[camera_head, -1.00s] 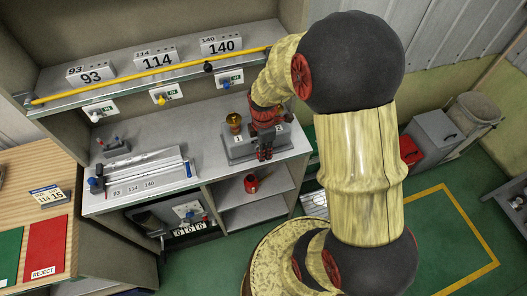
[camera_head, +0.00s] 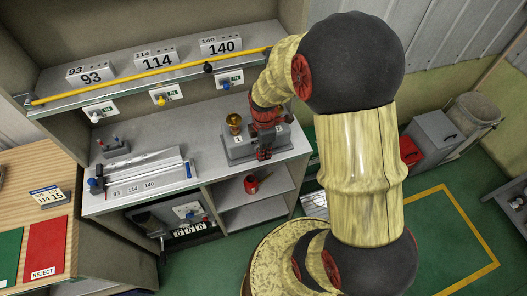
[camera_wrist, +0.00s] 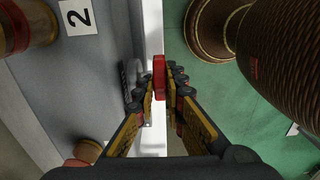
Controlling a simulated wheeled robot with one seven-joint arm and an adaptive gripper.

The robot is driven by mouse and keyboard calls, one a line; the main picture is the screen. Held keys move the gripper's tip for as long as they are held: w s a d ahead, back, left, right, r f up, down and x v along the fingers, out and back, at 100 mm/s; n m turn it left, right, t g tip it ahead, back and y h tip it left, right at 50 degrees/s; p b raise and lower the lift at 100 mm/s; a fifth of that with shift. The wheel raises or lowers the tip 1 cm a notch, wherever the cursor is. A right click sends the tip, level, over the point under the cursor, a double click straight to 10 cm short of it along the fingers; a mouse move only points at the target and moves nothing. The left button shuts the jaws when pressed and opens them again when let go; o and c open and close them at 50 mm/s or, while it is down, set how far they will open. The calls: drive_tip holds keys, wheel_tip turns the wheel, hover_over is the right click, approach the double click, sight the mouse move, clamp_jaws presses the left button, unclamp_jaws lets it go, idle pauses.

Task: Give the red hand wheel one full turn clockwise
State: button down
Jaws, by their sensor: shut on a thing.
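My gripper (camera_wrist: 159,95) points down at the front edge of the grey bench, and its fingers are shut on a narrow upright red piece (camera_wrist: 159,70). This looks like part of the red hand wheel, but most of it is hidden by the fingers. In the head view my gripper (camera_head: 264,152) is small, in front of the grey block with number labels, and the piece it holds cannot be made out there.
A brass cup (camera_head: 234,121) stands on the grey block (camera_head: 241,154) beside my gripper. A red object (camera_head: 251,184) sits on the shelf below. A tray of rods (camera_head: 145,172) lies to the left. A yellow bar (camera_head: 150,75) spans the upper shelf.

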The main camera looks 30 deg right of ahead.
drive_tip(key=shift+d+y, duration=0.1)
drive_tip(key=shift+y, duration=0.2)
drive_tip(key=shift+d+f+t+y+b, duration=0.2)
drive_tip(key=shift+t+y+b, duration=0.2)
drive_tip(key=shift+y+b, duration=0.45)
drive_tip(key=y+b, duration=0.1)
drive_tip(key=b, duration=0.1)
drive_tip(key=y+b, duration=0.1)
drive_tip(key=b, duration=0.1)
drive_tip(key=shift+d+f+t+y, duration=0.2)
drive_tip(key=shift+d+t+y, duration=0.05)
drive_tip(key=shift+t, duration=0.05)
drive_tip(key=y+b, duration=0.1)
drive_tip(key=b, duration=0.1)
drive_tip(key=t+y+b, duration=0.1)
drive_tip(key=y+b, duration=0.1)
drive_tip(key=b, duration=0.1)
drive_tip(key=shift+s+d, duration=0.15)
drive_tip(key=shift+d, duration=0.05)
drive_tip(key=y+b, duration=0.2)
drive_tip(key=shift+t+b, duration=0.3)
drive_tip(key=shift+b, duration=0.05)
drive_tip(key=shift+s+y, duration=0.1)
drive_tip(key=shift+y, duration=0.3)
drive_tip(key=c, duration=2.1)
unclamp_jaws()
drive_tip(key=shift+d, duration=0.1)
drive_tip(key=shift+c, duration=0.2)
